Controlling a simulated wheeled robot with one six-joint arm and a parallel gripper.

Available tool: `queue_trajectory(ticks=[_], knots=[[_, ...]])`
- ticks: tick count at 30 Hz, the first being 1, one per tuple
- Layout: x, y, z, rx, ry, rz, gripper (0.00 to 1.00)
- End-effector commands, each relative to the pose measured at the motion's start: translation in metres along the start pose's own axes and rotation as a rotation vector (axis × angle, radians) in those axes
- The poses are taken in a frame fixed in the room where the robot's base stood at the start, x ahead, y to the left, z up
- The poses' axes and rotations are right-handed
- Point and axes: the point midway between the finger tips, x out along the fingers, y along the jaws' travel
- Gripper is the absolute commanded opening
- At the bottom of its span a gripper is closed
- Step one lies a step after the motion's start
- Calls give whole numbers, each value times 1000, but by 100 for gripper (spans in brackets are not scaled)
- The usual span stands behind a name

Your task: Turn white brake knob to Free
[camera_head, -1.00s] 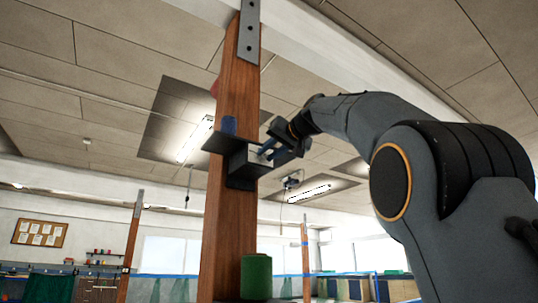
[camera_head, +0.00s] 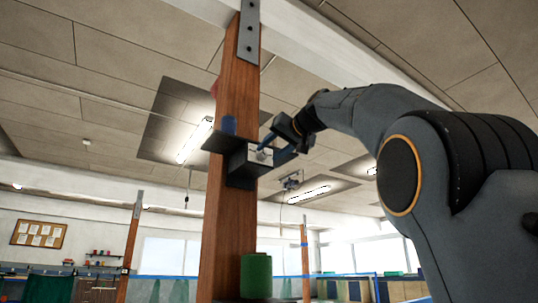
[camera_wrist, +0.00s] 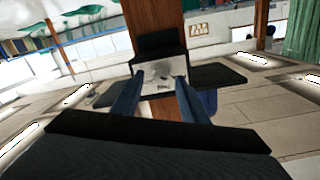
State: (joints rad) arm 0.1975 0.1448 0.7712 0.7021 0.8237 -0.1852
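A dark box (camera_head: 240,163) with a pale front face is fixed to the wooden post. The white knob (camera_wrist: 160,74) sits on that face in the wrist view, with small marking below it that I cannot read. It also shows as a pale spot in the head view (camera_head: 263,155). My gripper (camera_head: 275,149) has two blue fingers spread apart. In the wrist view the gripper (camera_wrist: 159,78) has one finger on each side of the knob, with visible gaps, so it is open and empty. I cannot tell the knob's setting.
The wooden post (camera_head: 229,240) rises to a ceiling beam. A dark shelf (camera_head: 219,144) beside the box carries a blue cylinder (camera_head: 229,124). A green cylinder (camera_head: 256,276) stands low by the post. The space right of the post, below my arm, looks clear.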

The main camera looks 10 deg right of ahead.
Motion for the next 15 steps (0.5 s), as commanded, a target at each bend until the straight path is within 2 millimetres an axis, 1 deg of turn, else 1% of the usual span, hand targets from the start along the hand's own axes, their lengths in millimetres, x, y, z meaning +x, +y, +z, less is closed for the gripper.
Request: queue_trajectory(ticks=[1, 3, 7, 12, 15], knots=[[-9, 0, 1, -1, 3, 1, 40], [-22, 1, 1, -2, 4, 2, 40], [-41, 1, 1, -2, 2, 1, 40], [-57, 0, 1, -1, 1, 1, 40], [-60, 0, 1, 0, 0, 0, 40]])
